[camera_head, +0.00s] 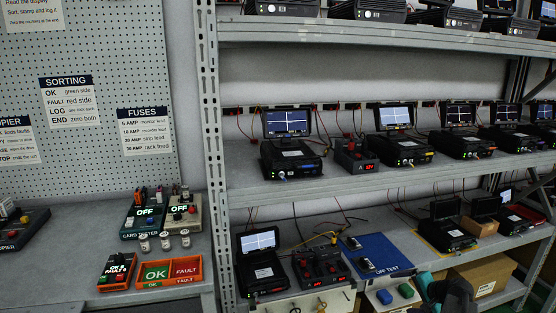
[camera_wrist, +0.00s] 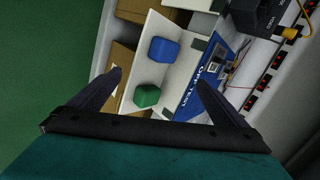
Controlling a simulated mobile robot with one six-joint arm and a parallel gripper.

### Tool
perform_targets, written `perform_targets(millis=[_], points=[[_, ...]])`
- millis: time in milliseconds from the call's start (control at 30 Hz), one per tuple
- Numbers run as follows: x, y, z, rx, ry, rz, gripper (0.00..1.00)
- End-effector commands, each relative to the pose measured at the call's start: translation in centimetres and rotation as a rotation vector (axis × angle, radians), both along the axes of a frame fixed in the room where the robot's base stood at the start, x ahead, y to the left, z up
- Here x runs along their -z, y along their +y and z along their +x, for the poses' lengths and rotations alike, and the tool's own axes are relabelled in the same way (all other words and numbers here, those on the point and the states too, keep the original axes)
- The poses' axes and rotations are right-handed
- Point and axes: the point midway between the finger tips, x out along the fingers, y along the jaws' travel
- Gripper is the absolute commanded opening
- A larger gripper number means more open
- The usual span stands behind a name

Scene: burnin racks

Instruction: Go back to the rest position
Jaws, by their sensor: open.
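My gripper (camera_wrist: 160,80) is open and empty in the wrist view, its two dark fingers spread wide. Between and beyond the fingers, a green block (camera_wrist: 146,95) and a blue block (camera_wrist: 163,49) rest on a white surface (camera_wrist: 135,67), apart from each other. In the head view, part of my gripper (camera_head: 447,290) shows at the lower right, in front of the lower shelf. The green block (camera_head: 384,297) and the blue block (camera_head: 406,290) lie to its left, and nothing shows between its fingers.
A metal rack holds several black testers, such as one (camera_head: 290,140) on the middle shelf (camera_head: 260,194). A blue OFF TEST mat (camera_head: 385,247) lies on the lower shelf. Cardboard boxes (camera_head: 480,275) stand below. An orange OK/FAULT tray (camera_head: 155,286) sits on the left bench. Green floor (camera_wrist: 40,60) is clear.

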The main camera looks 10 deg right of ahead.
Motion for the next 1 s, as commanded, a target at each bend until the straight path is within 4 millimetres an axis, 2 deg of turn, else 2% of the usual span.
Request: perform_targets(millis=[33,100,267,467,600,767,1000], points=[[1.4,2.5,0.2,-0.038,0.029,0.003,0.97],[3.3,5.4,0.3,-0.088,0.07,0.001,0.97],[7.6,12.1,-0.1,-0.211,0.165,-0.005,0.97],[12.4,20.1,-1.9,-0.367,0.283,-0.02,0.97],[15.4,25.3,-4.0,-0.477,0.365,-0.037,0.97],[18.3,30.8,-7.2,-0.609,0.459,-0.059,0.97],[21.9,37.6,-13.1,-0.809,0.598,-0.105,0.97]])
